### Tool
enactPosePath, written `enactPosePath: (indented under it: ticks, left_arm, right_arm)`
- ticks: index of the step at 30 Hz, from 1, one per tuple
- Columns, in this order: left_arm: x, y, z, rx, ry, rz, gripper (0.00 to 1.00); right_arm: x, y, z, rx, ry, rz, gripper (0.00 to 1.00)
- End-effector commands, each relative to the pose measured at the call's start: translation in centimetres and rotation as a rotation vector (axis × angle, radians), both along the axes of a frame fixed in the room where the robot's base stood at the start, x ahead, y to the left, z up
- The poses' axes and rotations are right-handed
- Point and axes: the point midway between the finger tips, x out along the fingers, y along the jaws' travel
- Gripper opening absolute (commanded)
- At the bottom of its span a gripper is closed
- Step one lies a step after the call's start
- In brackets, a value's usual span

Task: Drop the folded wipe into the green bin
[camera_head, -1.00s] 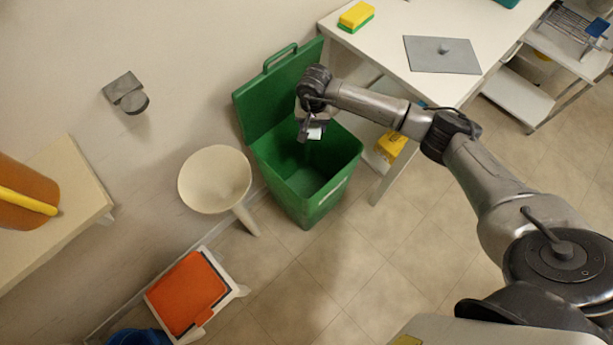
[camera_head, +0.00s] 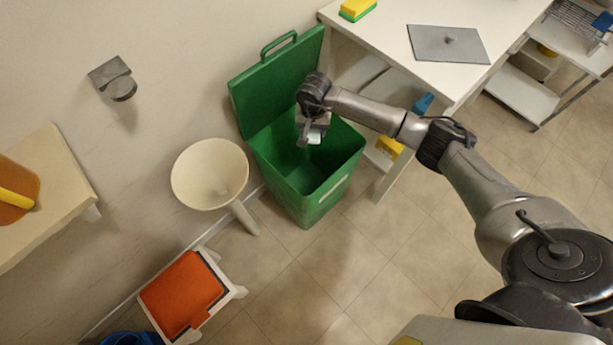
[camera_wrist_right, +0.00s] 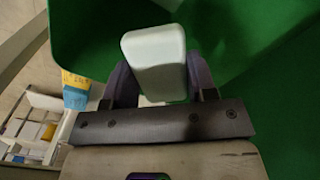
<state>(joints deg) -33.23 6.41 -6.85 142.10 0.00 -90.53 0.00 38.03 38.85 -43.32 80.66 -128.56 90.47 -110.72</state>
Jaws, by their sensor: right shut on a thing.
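The green bin (camera_head: 333,200) stands on the floor beside the white table, with its lid (camera_head: 275,85) tipped open against the wall. My right gripper (camera_head: 314,138) is over the bin's opening, towards its lid side. It is shut on the folded wipe (camera_head: 314,139), a small white block. In the right wrist view the wipe (camera_wrist_right: 154,62) sits between the two fingers, with green bin walls (camera_wrist_right: 250,30) around and beyond it. The left gripper is not in view.
A cream pedestal basin (camera_head: 210,175) stands left of the bin. An orange-topped stool (camera_head: 182,294) is at lower left. The white table (camera_head: 385,30) carries a yellow-green sponge (camera_head: 357,9) and a grey plate (camera_head: 448,45). Floor in front of the bin is clear.

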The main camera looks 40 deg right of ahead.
Motion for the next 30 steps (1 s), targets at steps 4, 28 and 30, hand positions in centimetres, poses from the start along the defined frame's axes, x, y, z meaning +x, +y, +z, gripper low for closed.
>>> enactPosePath:
  ticks: [4,28,30]
  left_arm:
    - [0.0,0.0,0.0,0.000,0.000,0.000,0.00]
    - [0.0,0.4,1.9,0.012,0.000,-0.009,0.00]
    - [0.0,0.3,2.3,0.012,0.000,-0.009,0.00]
  right_arm:
    - [0.0,0.0,0.0,0.000,0.000,0.000,0.62]
    - [0.1,-0.1,5.3,-0.002,-0.004,0.001,0.82]
    - [0.1,-0.1,6.8,-0.002,-0.004,0.000,0.82]
